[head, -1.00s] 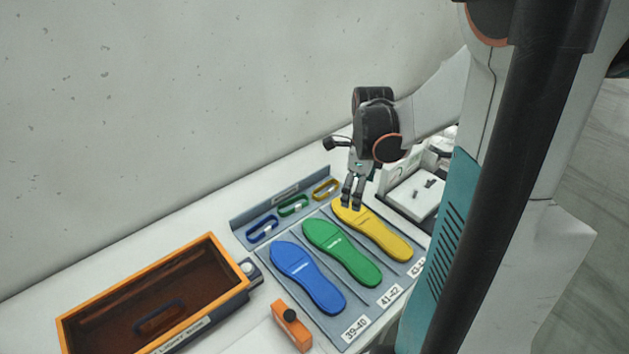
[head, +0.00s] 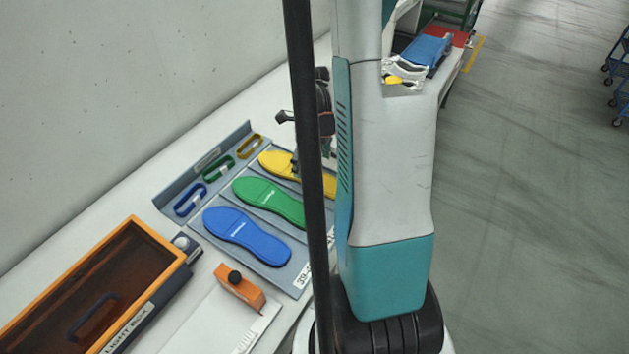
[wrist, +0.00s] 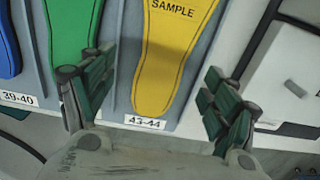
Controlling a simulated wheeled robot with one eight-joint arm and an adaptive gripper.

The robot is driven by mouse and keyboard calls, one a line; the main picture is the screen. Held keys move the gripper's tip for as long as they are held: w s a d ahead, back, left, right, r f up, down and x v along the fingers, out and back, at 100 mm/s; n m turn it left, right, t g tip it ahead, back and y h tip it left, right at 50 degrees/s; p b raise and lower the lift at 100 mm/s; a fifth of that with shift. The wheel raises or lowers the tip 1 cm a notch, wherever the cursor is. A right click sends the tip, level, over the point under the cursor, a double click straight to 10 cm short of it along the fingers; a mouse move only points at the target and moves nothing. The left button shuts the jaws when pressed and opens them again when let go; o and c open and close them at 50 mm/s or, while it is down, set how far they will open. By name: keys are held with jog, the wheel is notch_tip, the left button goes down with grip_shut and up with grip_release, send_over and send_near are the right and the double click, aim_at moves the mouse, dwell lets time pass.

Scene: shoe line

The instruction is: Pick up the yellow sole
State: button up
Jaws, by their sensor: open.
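The yellow sole (head: 277,164) lies flat on the grey tray (head: 257,268), right of the green sole (head: 268,202) and the blue sole (head: 246,235). In the head view my arm and a dark column hide part of it. In the wrist view the yellow sole (wrist: 168,62) shows its narrow end near the 43-44 label, with the word SAMPLE on it. My gripper (wrist: 155,82) is open and empty, its two fingers spread on either side of the yellow sole in the picture. The height above the sole is unclear.
An orange-rimmed light box (head: 155,243) stands at the left. An orange block with a black knob (head: 240,288) sits in front of the tray. Blue, green and yellow rings (head: 190,200) lie along the tray's back. A white fixture (wrist: 291,75) is right of the tray.

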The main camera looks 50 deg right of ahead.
aim_at(315, 177)
jog(key=f, duration=0.1)
jog(key=f+b, duration=0.1)
jog(key=f, duration=0.1)
jog(key=f+b, duration=0.1)
jog(key=f, duration=0.1)
jog(key=shift+s+d, duration=0.2)
jog(key=shift+d, duration=0.1)
jog(key=shift+c, duration=0.6)
jog(key=c, duration=1.2)
